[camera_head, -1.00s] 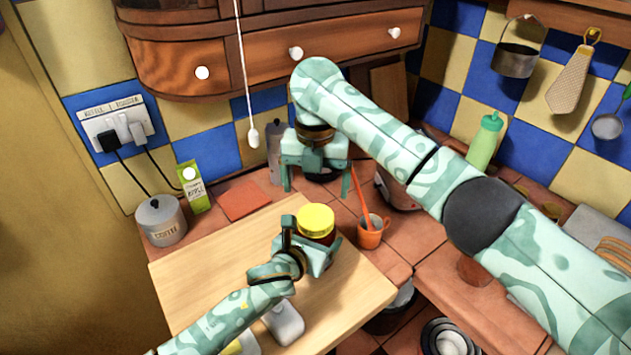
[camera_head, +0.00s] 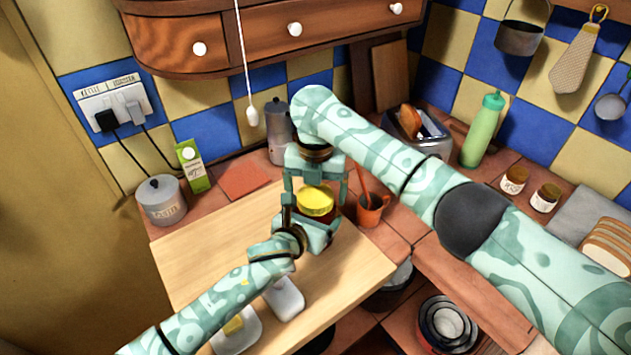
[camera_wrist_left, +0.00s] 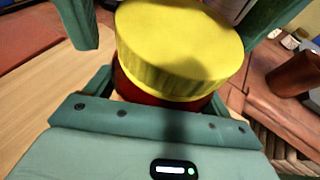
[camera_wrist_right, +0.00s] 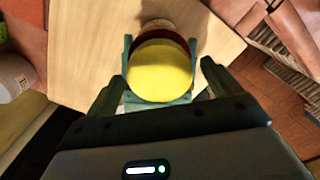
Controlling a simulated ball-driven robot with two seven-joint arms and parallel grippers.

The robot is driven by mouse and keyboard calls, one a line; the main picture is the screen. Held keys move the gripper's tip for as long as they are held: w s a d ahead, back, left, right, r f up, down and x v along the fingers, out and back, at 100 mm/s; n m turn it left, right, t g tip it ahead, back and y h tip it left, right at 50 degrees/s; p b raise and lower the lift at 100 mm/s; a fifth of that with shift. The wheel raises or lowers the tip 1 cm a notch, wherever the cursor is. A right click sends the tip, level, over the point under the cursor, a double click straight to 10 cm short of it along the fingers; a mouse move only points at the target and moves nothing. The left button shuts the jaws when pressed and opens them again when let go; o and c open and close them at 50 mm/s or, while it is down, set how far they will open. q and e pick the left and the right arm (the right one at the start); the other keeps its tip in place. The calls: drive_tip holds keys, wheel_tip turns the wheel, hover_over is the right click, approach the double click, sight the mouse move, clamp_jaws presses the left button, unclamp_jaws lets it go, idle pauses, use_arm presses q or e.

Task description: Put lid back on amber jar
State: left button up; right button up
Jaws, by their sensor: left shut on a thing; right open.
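The amber jar (camera_wrist_left: 150,90) is dark red-brown and stands upright at the right part of the wooden board. Its yellow lid (camera_head: 316,200) sits on top of it; I cannot tell whether it is screwed tight. The lid also shows in the right wrist view (camera_wrist_right: 160,70). My left gripper (camera_head: 318,236) is shut around the jar's body, below the lid. My right gripper (camera_head: 316,190) is open, pointing down with its fingers on either side of the lid. In the right wrist view its fingertips (camera_wrist_right: 163,80) show apart from the lid, with gaps.
The wooden board (camera_head: 215,250) lies under the jar. An orange mug (camera_head: 370,212) stands close to the right of the jar. A butter dish (camera_head: 285,298) is at the front.

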drive_tip(key=c, duration=1)
drive_tip(key=m, duration=1.8)
drive_tip(key=shift+a+m, duration=0.1)
drive_tip(key=shift+m, duration=0.2)
drive_tip(key=m, duration=0.7)
drive_tip(key=o, duration=1.2)
drive_tip(key=shift+c, duration=0.2)
drive_tip(key=shift+a, duration=0.1)
drive_tip(key=shift+s+a, duration=0.1)
drive_tip(key=shift+s, duration=0.05)
